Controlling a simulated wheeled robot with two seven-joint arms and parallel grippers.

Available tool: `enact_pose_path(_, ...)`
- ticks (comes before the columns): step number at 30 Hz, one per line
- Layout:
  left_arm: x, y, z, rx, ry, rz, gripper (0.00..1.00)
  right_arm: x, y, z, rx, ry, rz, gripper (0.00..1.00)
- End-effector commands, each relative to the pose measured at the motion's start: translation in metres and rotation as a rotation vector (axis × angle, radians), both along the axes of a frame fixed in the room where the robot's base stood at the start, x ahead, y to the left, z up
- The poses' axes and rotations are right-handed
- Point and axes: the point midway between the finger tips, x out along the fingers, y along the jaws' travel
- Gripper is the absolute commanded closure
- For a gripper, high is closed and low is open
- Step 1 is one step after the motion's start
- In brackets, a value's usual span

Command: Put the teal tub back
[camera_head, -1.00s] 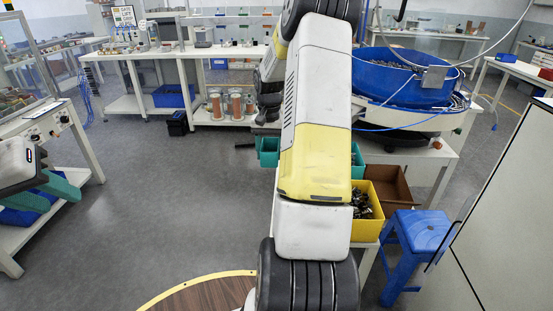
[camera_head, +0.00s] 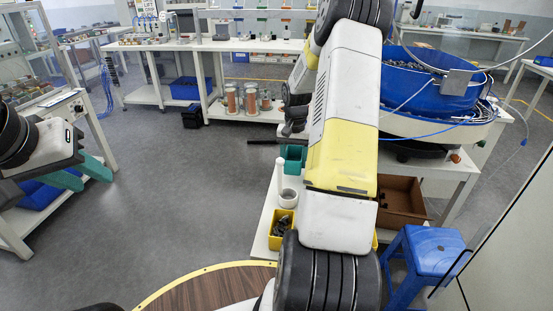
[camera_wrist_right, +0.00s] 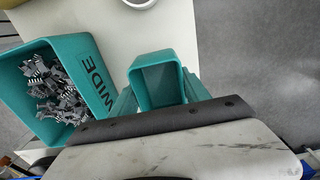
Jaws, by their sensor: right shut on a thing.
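The small teal tub (camera_wrist_right: 158,72) is between the teal fingers of my right gripper (camera_wrist_right: 160,97), which are shut on it; its inside looks empty. In the head view the tub (camera_head: 293,158) shows just left of my right arm, near the left edge of the white bench (camera_head: 262,225). I cannot tell if it touches the bench. A larger teal bin marked WIDE (camera_wrist_right: 88,60) holds grey metal connectors, left of the tub in the wrist view; my arm hides it in the head view. My left gripper (camera_head: 83,174) is empty at the far left, fingers apart.
A white roll (camera_head: 288,198) and a yellow bin (camera_head: 283,228) with dark parts stand on the bench. A brown box (camera_head: 402,202), a blue stool (camera_head: 432,252) and a blue bowl feeder (camera_head: 428,85) are on the right. Grey floor (camera_head: 190,195) is open on the left.

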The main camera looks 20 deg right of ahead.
Motion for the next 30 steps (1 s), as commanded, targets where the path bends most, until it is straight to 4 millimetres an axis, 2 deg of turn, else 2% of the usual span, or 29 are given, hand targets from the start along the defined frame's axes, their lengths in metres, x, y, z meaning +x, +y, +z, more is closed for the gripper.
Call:
enact_pose_path(5,0.0,0.0,0.0,0.0,0.0,0.0,0.64,0.0,0.001,-0.014,0.001,0.0,0.001,0.88)
enact_pose_path(11,0.0,0.0,0.0,0.0,0.0,0.0,0.64,0.0,0.001,-0.041,0.001,0.0,0.001,0.88)
enact_pose_path(21,0.0,0.0,0.0,0.0,0.0,0.0,0.64,0.0,0.001,-0.045,0.0,-0.001,0.001,0.88)
enact_pose_path(22,0.0,0.0,0.0,0.0,0.0,0.0,0.64,0.0,0.001,-0.045,0.0,-0.001,0.001,0.42)
enact_pose_path(25,0.0,0.0,0.0,0.0,0.0,0.0,0.64,0.0,0.0,-0.044,0.0,-0.001,0.001,0.24)
enact_pose_path(30,0.0,0.0,0.0,0.0,0.0,0.0,0.64,0.0,0.0,-0.044,0.0,-0.001,0.001,0.24)
